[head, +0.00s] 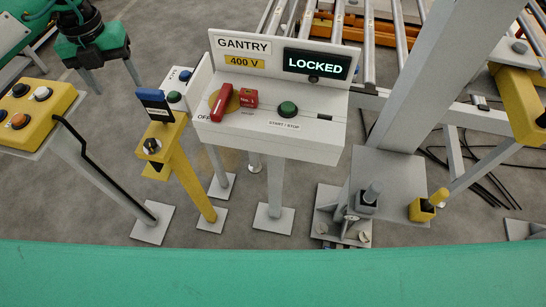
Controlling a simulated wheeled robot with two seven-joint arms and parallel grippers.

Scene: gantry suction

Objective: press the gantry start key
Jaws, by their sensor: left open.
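The white gantry control box (335,137) stands on a post in the head view, with a "GANTRY 400 V" sign and a display (317,64) reading "LOCKED". A round green start/stop key (288,109) sits on its top panel. Left of it, a red switch handle (221,103) lies over a yellow disc near the word "OFF". A red tag or padlock marked "No. 1" (248,98) is beside the handle. My left gripper (117,88) is open and empty, up and left of the box, apart from it. My right gripper is not in view.
A yellow button box (38,112) stands at left. A yellow post (188,178) with a blue-topped item (154,103) and a small panel with blue and green buttons (178,82) stand between. A thick grey column (425,85) and rollers (375,45) are right and behind.

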